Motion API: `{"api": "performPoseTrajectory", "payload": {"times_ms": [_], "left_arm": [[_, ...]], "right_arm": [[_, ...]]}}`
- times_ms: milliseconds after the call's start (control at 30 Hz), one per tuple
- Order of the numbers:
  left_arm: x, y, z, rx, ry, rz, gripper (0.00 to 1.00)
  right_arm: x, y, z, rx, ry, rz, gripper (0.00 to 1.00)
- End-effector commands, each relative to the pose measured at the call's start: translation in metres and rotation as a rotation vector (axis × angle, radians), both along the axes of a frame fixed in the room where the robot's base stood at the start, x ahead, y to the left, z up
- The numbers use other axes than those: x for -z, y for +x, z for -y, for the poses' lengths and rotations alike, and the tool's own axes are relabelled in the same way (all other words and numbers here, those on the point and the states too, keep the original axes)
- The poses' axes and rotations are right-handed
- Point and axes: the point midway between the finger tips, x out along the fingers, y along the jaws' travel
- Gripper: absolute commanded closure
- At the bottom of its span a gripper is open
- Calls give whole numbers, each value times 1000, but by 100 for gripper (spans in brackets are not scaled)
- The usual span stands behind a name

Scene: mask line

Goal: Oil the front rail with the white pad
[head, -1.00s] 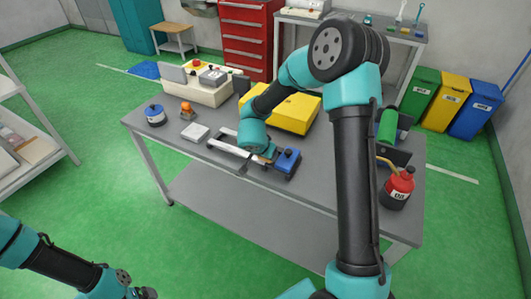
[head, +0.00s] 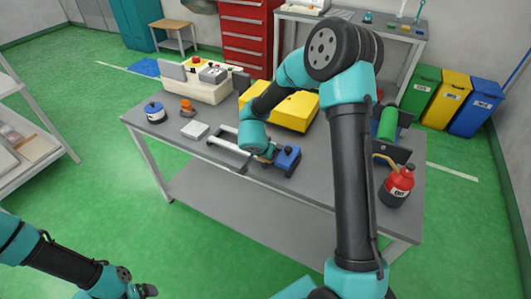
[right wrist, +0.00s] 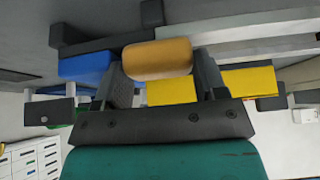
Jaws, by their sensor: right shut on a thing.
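My right gripper (right wrist: 158,85) is shut on a tan-orange pad (right wrist: 158,58); the pad does not look white. In the head view, my right gripper (head: 267,153) is low over the table's front, between the pale rails and a blue block (head: 288,157), with its fingers largely hidden. The front rail (head: 228,157) is a pale bar along the table's near side; it also shows in the right wrist view (right wrist: 270,46), right beside the pad. I cannot tell whether they touch. My left gripper (head: 146,291) is at the bottom left, away from the table; its fingers are unclear.
A white block (head: 195,130), an orange item (head: 187,105) and a blue-topped round tin (head: 155,113) lie at the table's left. A yellow case (head: 292,109) stands behind my right wrist. A red oil can (head: 397,187) stands at the right. The table's front edge is close.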

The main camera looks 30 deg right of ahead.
Motion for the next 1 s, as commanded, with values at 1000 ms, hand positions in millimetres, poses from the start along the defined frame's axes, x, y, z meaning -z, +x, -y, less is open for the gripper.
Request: {"api": "performPoseTrajectory", "payload": {"times_ms": [1000], "left_arm": [[0, 0, 0, 0, 0, 0, 9]], "right_arm": [[-2, 29, -18, 0, -1, 1, 54]]}}
